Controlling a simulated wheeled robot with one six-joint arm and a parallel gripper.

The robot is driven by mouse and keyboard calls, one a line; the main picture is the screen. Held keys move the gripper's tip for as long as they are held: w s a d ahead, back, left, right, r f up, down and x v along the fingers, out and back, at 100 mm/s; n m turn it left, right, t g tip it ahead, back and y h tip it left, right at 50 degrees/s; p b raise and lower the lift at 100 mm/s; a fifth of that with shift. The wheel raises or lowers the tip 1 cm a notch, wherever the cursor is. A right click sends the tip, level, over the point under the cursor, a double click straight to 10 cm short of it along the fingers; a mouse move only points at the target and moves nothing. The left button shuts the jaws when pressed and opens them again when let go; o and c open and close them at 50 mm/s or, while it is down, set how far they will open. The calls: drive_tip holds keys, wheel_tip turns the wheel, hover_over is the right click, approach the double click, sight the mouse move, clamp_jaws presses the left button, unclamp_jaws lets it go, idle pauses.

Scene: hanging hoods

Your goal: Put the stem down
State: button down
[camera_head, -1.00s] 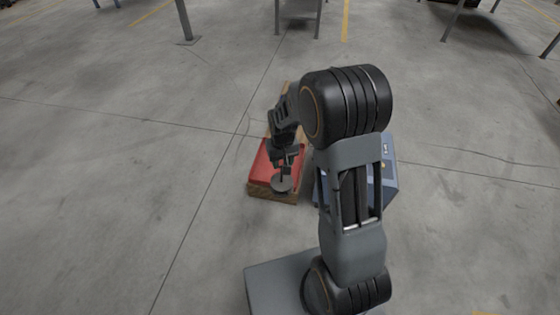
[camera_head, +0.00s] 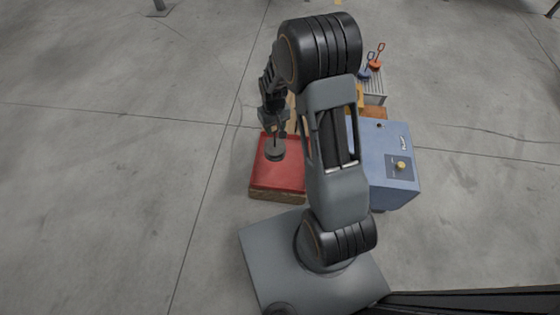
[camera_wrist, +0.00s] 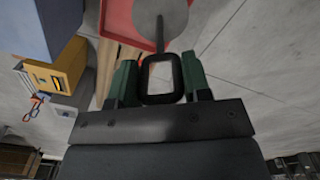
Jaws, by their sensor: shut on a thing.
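The stem (camera_head: 275,149) is a grey disc with a thin rod and a dark loop handle. In the wrist view its black square loop (camera_wrist: 161,98) sits between the green fingers, with the disc (camera_wrist: 165,22) beyond. My gripper (camera_wrist: 160,80) is shut on this handle; in the head view my gripper (camera_head: 273,125) is above the disc. The disc hangs over the red tray (camera_head: 285,178) on a wooden base. I cannot tell if the disc touches the tray. The tray's red rim (camera_wrist: 118,18) shows beside the disc in the wrist view.
A yellow box (camera_wrist: 62,66) is nearby. The floor left is clear.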

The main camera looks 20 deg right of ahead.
drive_tip(key=d+f+n+b, duration=0.1)
drive_tip(key=d+f+b, duration=0.2)
drive_tip(key=f, duration=0.9)
drive_tip(key=d+f+n+b, duration=0.1)
drive_tip(key=d+f+b, duration=0.2)
drive_tip(key=f, duration=0.9)
drive_tip(key=shift+s+d+f, duration=0.35)
drive_tip(key=shift+s+d, duration=0.1)
drive_tip(key=shift+d, duration=0.05)
drive_tip(key=shift+f+b, duration=0.15)
drive_tip(key=shift+b, duration=0.15)
drive_tip(key=c, duration=0.6)
unclamp_jaws()
drive_tip(key=shift+o, duration=0.2)
